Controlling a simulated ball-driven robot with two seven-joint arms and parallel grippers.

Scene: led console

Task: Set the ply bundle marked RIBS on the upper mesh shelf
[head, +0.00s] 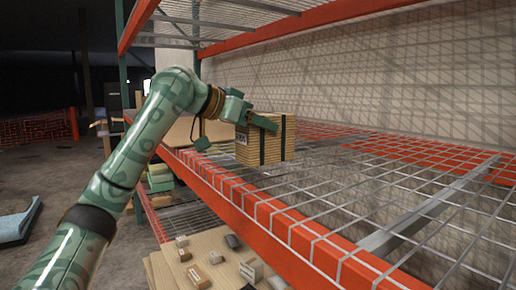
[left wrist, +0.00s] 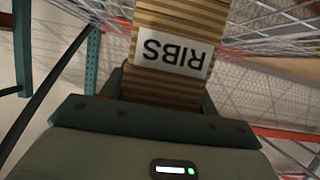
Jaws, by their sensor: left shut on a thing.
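The ply bundle marked RIBS (head: 272,145) is a stack of light wood layers with dark straps. In the head view it is at the mesh shelf (head: 350,185), above or on its left part; I cannot tell whether its underside touches the mesh. My left gripper (head: 262,123) is shut on the bundle from the left. In the left wrist view the bundle (left wrist: 178,92) fills the space between the fingers, its white RIBS label upside down. My right gripper is not in view.
An orange beam (head: 240,195) edges the mesh shelf. Another mesh shelf (head: 225,20) is overhead. Below, a board (head: 215,255) carries several small blocks. The mesh to the right of the bundle is clear. A blue mat (head: 18,222) lies on the floor at left.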

